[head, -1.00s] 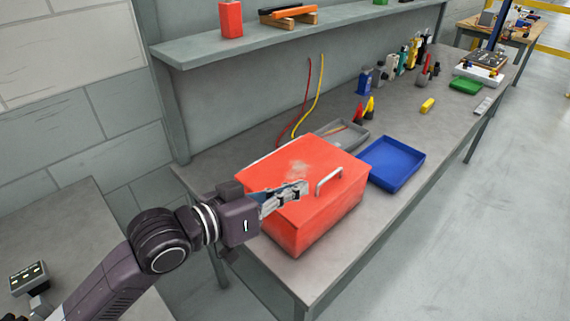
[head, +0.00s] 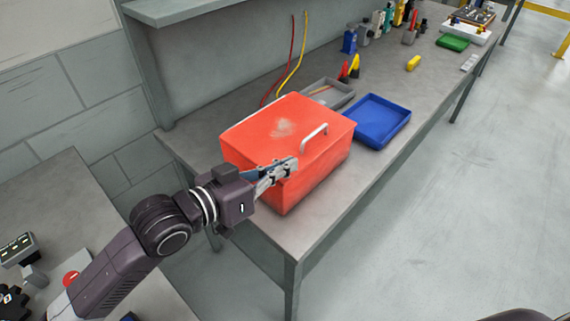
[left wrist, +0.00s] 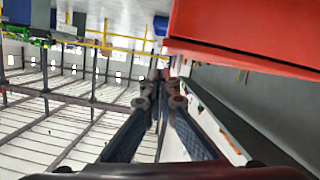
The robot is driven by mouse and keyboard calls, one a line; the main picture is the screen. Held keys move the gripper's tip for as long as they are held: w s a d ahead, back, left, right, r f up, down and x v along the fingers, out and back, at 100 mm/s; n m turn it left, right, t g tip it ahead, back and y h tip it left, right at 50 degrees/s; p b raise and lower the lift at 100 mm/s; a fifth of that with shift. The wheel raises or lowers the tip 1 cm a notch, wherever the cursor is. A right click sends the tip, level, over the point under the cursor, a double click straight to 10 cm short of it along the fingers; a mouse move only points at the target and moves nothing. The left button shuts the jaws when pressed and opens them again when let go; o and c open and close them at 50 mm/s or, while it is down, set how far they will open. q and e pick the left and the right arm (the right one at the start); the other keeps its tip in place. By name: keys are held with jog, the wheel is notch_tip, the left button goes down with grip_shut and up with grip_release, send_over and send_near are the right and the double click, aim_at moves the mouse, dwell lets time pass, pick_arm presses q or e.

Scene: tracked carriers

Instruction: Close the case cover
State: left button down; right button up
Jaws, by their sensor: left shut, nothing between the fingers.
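The red case (head: 316,172) stands on the grey workbench. Its cover (head: 265,128), with a pale handle (head: 314,138) and a scuffed patch, lies down over the box. I cannot see any gap between cover and box. My left gripper (head: 292,164) is shut and empty, at the case's near left side, overlapping its front edge in the head view. I cannot tell whether it touches the case. In the left wrist view the shut fingers (left wrist: 165,85) point just beside the red case (left wrist: 240,30). My right gripper is not in view.
A blue tray (head: 404,129) sits right of the case, with a grey tray (head: 345,94) behind it. Red and yellow cables (head: 293,62) hang at the wall. Bottles and tools stand farther along the bench (head: 270,235).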

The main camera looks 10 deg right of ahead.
pick_arm(q)
jog(key=shift+r, duration=0.1)
jog(key=shift+r+p, duration=0.25)
jog(key=shift+p, duration=0.1)
jog(key=r+p, duration=0.2)
jog(key=p, duration=0.1)
jog(key=r+p, duration=0.1)
jog(key=r, duration=0.1)
jog(key=shift+s+a+r+p, duration=0.1)
jog(key=shift+a+p, duration=0.15)
jog(key=shift+p, duration=0.15)
jog(key=p+v, duration=0.2)
jog(key=v, duration=0.7)
jog(key=shift+s+f, duration=0.35)
jog(key=shift+s, duration=0.05)
